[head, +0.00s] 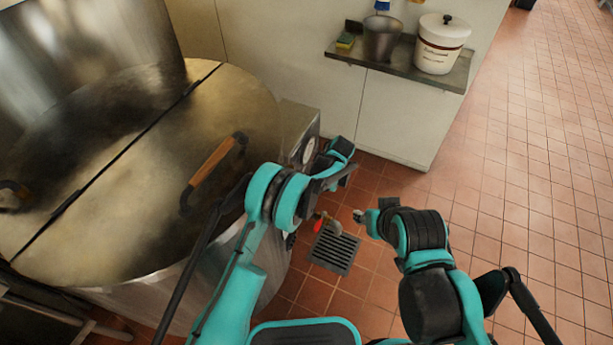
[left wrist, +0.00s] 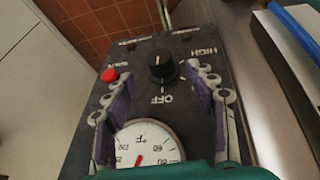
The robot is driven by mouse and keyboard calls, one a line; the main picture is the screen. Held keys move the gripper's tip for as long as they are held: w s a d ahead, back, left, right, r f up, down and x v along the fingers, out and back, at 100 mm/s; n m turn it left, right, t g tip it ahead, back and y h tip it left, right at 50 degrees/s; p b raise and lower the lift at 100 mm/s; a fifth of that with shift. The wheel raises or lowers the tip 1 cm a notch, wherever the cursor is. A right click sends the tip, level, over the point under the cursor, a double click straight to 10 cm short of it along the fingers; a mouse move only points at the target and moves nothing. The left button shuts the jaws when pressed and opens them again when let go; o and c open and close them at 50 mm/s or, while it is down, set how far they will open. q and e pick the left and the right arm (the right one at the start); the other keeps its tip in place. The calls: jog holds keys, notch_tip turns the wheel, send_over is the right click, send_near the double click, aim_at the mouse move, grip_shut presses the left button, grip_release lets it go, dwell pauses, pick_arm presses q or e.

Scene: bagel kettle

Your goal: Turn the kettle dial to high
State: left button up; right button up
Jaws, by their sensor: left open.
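The kettle (head: 190,210) is a large metal pot at the left of the head view. Its control box (head: 303,118) is on its right side, partly hidden by my left arm. A pale line shows on the dial's top. My left gripper (left wrist: 160,88) is open, its fingers on either side of the dial with gaps visible; it also shows in the head view (head: 338,165). My right gripper (head: 366,213) is low over the floor, its jaws unclear.
A round temperature gauge (left wrist: 146,145) and a red button (left wrist: 109,75) share the panel. The kettle lid has a wooden handle (head: 212,165). A wall shelf (head: 400,75) holds a metal pot and a white canister. A drain grate (head: 334,250) lies in the tiled floor; the right side is clear.

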pick_arm(q)
jog(key=b+x, duration=0.2)
jog(key=x, duration=0.4)
jog(key=shift+w+a+f, duration=0.15)
jog(key=shift+f, duration=0.15)
jog(key=c, duration=1.2)
